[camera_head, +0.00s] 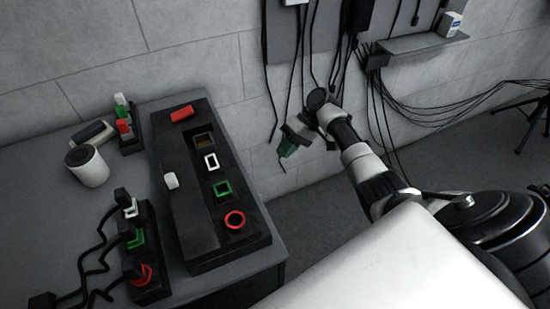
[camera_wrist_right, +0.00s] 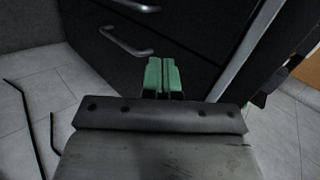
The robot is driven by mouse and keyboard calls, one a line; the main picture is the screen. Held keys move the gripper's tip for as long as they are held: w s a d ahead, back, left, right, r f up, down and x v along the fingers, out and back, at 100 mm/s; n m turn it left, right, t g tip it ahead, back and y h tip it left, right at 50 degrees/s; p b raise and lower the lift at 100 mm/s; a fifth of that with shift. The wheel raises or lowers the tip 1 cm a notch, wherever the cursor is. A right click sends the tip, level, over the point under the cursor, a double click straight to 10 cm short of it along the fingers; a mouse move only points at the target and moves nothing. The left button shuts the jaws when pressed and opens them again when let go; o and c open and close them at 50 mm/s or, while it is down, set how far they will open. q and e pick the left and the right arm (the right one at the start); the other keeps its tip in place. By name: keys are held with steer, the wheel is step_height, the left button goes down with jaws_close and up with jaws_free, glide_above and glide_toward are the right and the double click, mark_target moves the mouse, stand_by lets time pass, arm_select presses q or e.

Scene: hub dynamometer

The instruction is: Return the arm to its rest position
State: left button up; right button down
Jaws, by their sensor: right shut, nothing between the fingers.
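My right arm comes in from the lower right in the head view. Its right gripper (camera_head: 286,150) hangs in the air to the right of the table, in front of the wall. In the right wrist view the green fingers of the right gripper (camera_wrist_right: 162,76) are pressed together with nothing between them. Behind them is a dark cabinet front (camera_wrist_right: 190,35) with metal handles (camera_wrist_right: 127,42). My left gripper is in neither view.
A grey table (camera_head: 110,205) on the left carries a black box (camera_head: 195,185) with coloured sockets, a plug strip (camera_head: 146,265) with cables, and a white cup (camera_head: 87,165). Cables (camera_head: 400,115) hang along the wall below a small shelf (camera_head: 420,44). Floor shows right of the table.

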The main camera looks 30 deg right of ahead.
steer(key=s+a+f+m+h, duration=0.15)
steer(key=s+f, duration=0.35)
steer(key=f, duration=0.5)
steer(key=s+f+m+h, duration=0.1)
steer(key=s+f+h, duration=0.3)
steer(key=f, duration=0.5)
steer(key=s+a+f+m+h, duration=0.1)
steer(key=s+f, duration=0.5)
steer(key=f, duration=0.4)
steer(key=s+a+f+n+h, duration=0.1)
steer(key=s+f, duration=0.3)
steer(key=s, duration=0.5)
steer(key=s+a+f+n+h, duration=0.1)
steer(key=s+a+f, duration=0.3)
steer(key=s, duration=0.6)
steer(key=s+a+f+n+t+h, duration=0.1)
steer(key=s+a+f+n, duration=0.2)
steer(key=s, duration=0.7)
step_height(320, 180, down, 2)
steer(key=shift+s+f+n, duration=0.1)
steer(key=shift+s+n, duration=0.15)
steer(key=shift+n, duration=0.1)
